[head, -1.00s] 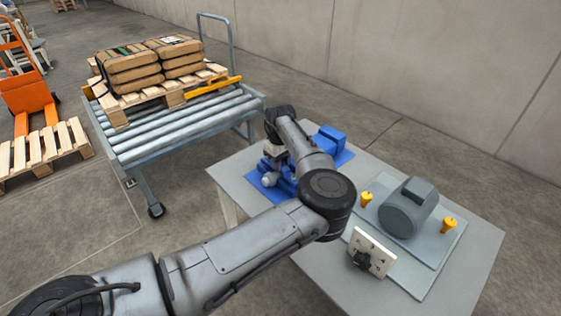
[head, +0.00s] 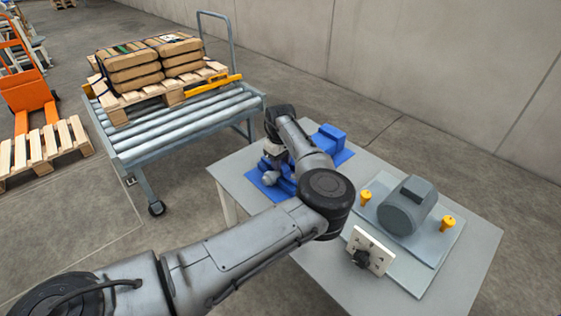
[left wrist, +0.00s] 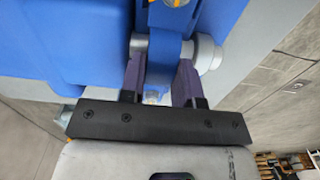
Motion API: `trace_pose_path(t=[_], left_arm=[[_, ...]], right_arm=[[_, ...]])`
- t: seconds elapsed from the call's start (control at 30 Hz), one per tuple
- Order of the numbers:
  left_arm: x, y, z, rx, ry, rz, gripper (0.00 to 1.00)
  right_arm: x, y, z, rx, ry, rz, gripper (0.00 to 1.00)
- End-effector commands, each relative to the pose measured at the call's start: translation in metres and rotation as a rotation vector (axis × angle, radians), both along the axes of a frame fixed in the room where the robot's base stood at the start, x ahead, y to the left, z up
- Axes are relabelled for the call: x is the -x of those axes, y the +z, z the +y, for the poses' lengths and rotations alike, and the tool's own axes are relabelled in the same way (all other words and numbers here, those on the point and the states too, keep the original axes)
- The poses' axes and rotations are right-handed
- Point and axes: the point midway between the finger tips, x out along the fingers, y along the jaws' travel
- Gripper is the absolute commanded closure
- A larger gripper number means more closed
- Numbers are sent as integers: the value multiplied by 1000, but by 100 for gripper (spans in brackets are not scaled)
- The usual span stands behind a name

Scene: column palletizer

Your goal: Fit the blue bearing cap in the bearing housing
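My left gripper (head: 270,168) points down over the blue equipment on the far left part of the table in the head view. In the left wrist view its two dark fingers (left wrist: 162,72) stand on either side of a narrow blue piece, which looks like the blue bearing cap (left wrist: 166,62), and appear closed on it. The cap lies across a pale grey shaft (left wrist: 207,52). Larger blue bodies, seemingly the bearing housing (left wrist: 65,45), are around it. In the head view the housing (head: 284,186) is partly hidden by my arm. Whether the cap is seated cannot be told. My right gripper is not in view.
A blue block (head: 328,138) stands behind my left forearm. A grey motor (head: 405,205) with yellow knobs (head: 447,223) and a white socket plate (head: 370,250) occupy the table's right side. The roller conveyor (head: 180,125) with a loaded pallet is at the left.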

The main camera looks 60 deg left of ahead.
Motion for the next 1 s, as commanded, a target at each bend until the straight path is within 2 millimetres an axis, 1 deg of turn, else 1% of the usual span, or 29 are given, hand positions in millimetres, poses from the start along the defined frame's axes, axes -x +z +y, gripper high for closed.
trace_pose_path(t=[0.03, 0.3, 0.57, 0.67, 0.77, 1.0], left_arm=[[0, 1, 0, -1, 0, -1, 66], [0, 0, 0, 0, 0, -1, 40], [0, 1, 0, 1, 0, 1, 40], [0, 10, 0, 0, 0, 0, 40], [0, 26, 0, 0, 0, -1, 40], [0, 76, 0, -1, 0, -2, 40]], right_arm=[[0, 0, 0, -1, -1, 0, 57], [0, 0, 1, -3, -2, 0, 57], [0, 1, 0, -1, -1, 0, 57], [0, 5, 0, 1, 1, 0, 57], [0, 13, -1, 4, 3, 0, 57], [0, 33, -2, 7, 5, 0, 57]])
